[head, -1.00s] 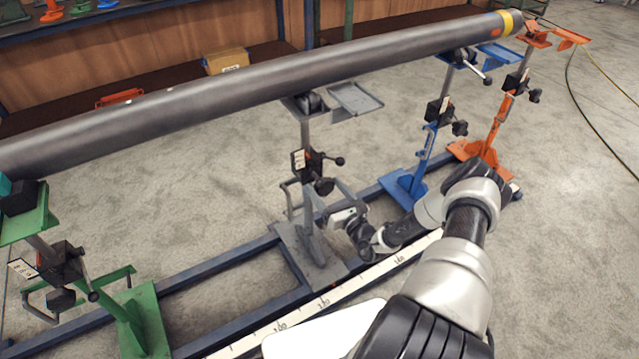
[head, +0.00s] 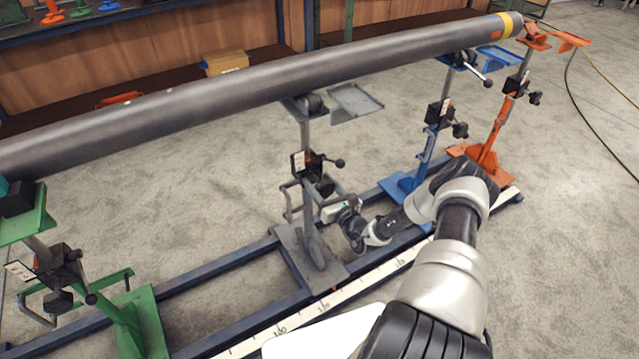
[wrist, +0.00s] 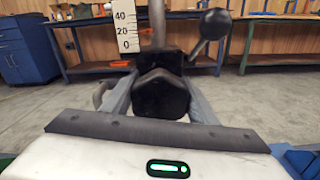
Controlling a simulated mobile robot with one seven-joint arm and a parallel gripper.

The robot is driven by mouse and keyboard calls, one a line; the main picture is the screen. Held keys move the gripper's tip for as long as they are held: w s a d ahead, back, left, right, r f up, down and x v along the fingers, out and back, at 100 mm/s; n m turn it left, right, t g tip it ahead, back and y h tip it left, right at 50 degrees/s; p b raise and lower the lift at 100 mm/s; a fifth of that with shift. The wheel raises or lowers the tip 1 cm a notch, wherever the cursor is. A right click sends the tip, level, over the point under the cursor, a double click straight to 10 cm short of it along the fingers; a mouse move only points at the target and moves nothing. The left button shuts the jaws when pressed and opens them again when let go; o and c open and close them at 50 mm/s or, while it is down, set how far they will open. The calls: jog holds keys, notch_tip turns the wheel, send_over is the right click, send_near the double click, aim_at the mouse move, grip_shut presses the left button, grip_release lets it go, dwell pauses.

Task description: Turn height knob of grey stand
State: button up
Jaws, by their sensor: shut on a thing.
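The grey stand (head: 305,165) stands upright under the long pipe, with its foot on the blue rail frame. Its black height knob (wrist: 160,95) is in the middle of the wrist view, below the scale plate; it also shows in the head view (head: 325,187). My gripper (wrist: 160,104) is shut on this knob, with a grey finger on each side of it. In the head view my gripper (head: 322,195) reaches the knob from the lower right. The inner contact faces of the fingers are hidden. A lever with a black ball (wrist: 215,23) sticks out above right of the knob.
The dark pipe (head: 200,105) runs across above the stands. A green stand (head: 140,315) is at left, and blue (head: 408,183) and orange (head: 490,150) stands at right. A white ruler strip (head: 350,292) lies along the front rail.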

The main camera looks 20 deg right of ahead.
jog(key=n+p, duration=0.1)
jog(key=n, duration=0.2)
jog(key=shift+p, duration=0.35)
jog(key=shift+n+p, duration=0.4)
jog(key=shift+n, duration=1)
jog(key=shift+f, duration=0.1)
jog(key=o, duration=1)
jog(key=shift+o, duration=0.2)
jog(key=shift+s, duration=0.1)
jog(key=s+d+p, duration=0.2)
jog(key=s+d, duration=0.1)
jog(key=s, duration=1.4)
jog(key=shift+d+p, duration=0.15)
jog(key=shift+p, duration=0.2)
